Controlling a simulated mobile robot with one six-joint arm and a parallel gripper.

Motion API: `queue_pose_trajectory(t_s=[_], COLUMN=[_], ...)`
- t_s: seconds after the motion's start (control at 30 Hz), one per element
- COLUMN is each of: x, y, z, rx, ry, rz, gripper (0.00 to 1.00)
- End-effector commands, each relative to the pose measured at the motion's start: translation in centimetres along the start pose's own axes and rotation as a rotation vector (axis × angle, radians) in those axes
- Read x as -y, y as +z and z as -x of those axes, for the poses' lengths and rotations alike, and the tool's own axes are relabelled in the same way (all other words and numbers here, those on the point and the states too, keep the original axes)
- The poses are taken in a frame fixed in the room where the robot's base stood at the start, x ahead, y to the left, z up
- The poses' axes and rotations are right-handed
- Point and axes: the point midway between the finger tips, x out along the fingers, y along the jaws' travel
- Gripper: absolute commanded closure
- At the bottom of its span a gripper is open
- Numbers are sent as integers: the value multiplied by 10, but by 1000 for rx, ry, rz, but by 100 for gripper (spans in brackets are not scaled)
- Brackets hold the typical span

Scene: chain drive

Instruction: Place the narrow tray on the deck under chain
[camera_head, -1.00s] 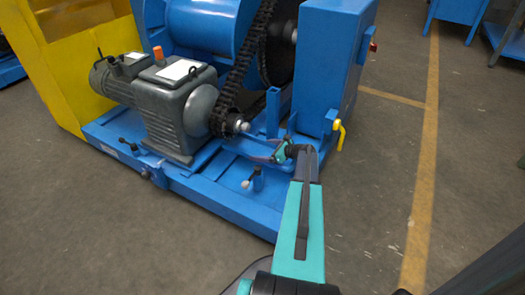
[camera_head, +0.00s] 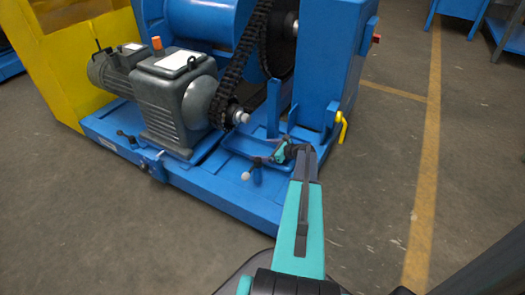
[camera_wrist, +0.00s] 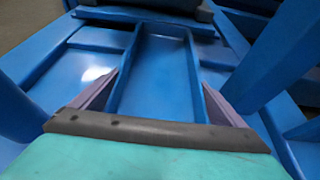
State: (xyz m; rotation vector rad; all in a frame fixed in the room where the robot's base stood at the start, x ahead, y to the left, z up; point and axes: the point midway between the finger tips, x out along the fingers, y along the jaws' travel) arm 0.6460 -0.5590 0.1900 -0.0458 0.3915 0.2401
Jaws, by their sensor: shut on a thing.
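The narrow blue tray (camera_wrist: 160,75) fills the middle of the wrist view, its long hollow pointing away from me. My gripper (camera_wrist: 158,98) has a finger on each side of the tray's near end and is shut on it. In the head view the tray (camera_head: 236,158) lies low over the blue deck (camera_head: 235,200), beside the small sprocket. My gripper (camera_head: 277,157) is at its right end. The black chain (camera_head: 245,55) rises above and behind the tray. I cannot tell whether the tray's underside touches the deck.
A grey motor and gearbox (camera_head: 165,105) stand left of the tray. A blue upright cabinet (camera_head: 330,60) and a yellow handle (camera_head: 342,127) are to the right. A white-knobbed lever (camera_head: 247,175) stands just in front.

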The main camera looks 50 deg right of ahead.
Motion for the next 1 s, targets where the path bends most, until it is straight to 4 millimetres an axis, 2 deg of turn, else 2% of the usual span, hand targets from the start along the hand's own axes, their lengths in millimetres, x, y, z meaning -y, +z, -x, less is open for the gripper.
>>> queue_pose_trajectory(t_s=[0.03,0.3,0.33,0.37,0.7,0.87,1.0], x=[1,1,0,0,0,0,-1], y=[5,3,-1,-1,1,2,3], z=[1,0,-1,-1,0,12,29], rx=[7,7,0,0,0,0,0], ry=[-1,0,0,0,0,-1,-1], rz=[0,0,1,1,0,0,0], gripper=[69,69,3,0,0,0,0])
